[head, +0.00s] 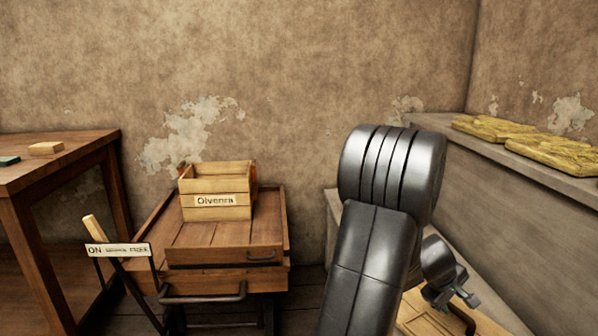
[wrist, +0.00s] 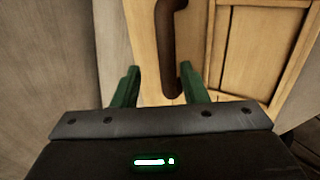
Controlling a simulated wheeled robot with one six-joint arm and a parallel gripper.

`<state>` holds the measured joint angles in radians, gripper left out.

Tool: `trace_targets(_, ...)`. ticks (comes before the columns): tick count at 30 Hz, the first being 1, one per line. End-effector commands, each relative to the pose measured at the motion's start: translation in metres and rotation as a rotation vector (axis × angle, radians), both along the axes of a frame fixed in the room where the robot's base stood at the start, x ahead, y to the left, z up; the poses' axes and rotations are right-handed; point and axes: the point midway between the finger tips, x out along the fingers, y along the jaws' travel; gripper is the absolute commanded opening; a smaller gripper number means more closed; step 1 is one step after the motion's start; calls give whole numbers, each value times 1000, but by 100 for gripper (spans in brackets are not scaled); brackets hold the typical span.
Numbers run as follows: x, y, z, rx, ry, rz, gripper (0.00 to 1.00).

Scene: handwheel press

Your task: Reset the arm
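My arm rises at the right of the head view and bends down. My gripper (wrist: 160,70) shows in the wrist view with its two green fingers apart. A dark brown bar handle (wrist: 170,60) on a light wooden panel (wrist: 240,50) lies between and beyond the fingers, closer to the right finger. I cannot tell whether a finger touches it. The panel (head: 408,312) and its handle (head: 461,318) also show at the bottom right of the head view, below my wrist.
A wooden crate labelled "Oivenra" (head: 215,212) stands on a wooden cart (head: 225,255). A lever with an "ON" sign (head: 120,250) stands at left. A table (head: 60,165) holds small blocks. A grey ledge (head: 560,175) with yellowish slabs (head: 555,150) runs along the right.

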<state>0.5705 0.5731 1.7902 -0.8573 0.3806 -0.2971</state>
Motion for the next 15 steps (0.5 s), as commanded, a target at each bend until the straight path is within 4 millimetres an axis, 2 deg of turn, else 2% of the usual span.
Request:
trace_targets(1,0,0,-14,2,1,0,39)
trace_targets(2,-1,2,-18,1,1,1,39)
trace_targets(4,-4,9,5,-1,-3,2,39)
trace_targets(15,-23,46,67,0,-2,1,39)
